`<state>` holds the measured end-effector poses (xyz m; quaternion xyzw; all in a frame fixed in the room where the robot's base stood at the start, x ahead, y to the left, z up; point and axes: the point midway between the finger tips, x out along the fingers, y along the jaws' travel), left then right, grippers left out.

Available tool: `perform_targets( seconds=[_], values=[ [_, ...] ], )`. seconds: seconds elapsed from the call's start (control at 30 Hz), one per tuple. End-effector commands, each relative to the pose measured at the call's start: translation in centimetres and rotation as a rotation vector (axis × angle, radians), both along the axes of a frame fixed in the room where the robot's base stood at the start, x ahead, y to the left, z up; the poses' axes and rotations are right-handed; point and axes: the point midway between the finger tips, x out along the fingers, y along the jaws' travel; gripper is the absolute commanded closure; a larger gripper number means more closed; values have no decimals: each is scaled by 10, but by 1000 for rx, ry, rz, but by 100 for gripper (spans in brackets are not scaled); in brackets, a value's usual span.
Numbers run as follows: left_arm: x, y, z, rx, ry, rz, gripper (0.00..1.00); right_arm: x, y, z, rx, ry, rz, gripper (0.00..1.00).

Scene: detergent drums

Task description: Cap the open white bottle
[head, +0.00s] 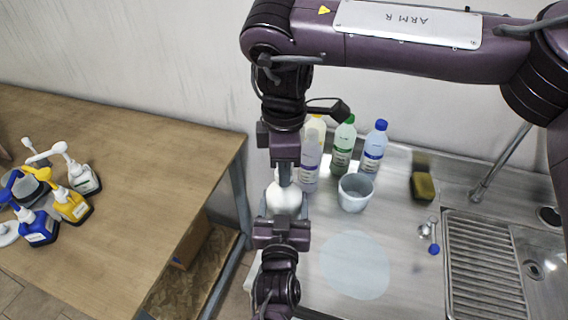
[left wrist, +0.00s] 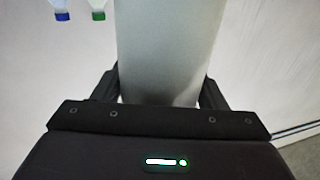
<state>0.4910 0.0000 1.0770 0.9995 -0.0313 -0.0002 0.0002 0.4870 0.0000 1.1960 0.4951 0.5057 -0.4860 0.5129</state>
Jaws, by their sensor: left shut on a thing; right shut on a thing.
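The white bottle (head: 284,198) is upright between my two grippers in the head view. My left gripper (head: 281,222) comes from below and is shut on its body. In the left wrist view the bottle (left wrist: 168,50) is a broad pale cylinder between the left fingers (left wrist: 160,92). My right gripper (head: 285,172) points down right above the bottle's top, in line with it. It is shut on a small greyish thing, seemingly the cap, mostly hidden by the fingers. I cannot tell whether this touches the bottle's neck.
Bottles with a green cap (head: 344,145) and a blue cap (head: 374,148) stand behind, beside a pale cup (head: 354,192). A sponge (head: 423,186) and a sink (head: 490,270) are at right. A wooden table (head: 130,180) at left holds several pump bottles (head: 70,203).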

Motion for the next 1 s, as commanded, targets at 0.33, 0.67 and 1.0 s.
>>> perform_targets(
  seconds=[0.33, 0.67, 1.0],
  values=[
    [0, 0, 0, 0, 1, 1, 98, 1, -1, 0, 0, -3, -785, 91],
    [0, 1, -1, 0, 1, 2, 98, 1, -1, 0, 0, -3, -1210, 91],
    [0, 1, -1, 0, 1, 1, 98, 1, -1, 0, 0, -1, -1206, 45]
  ],
)
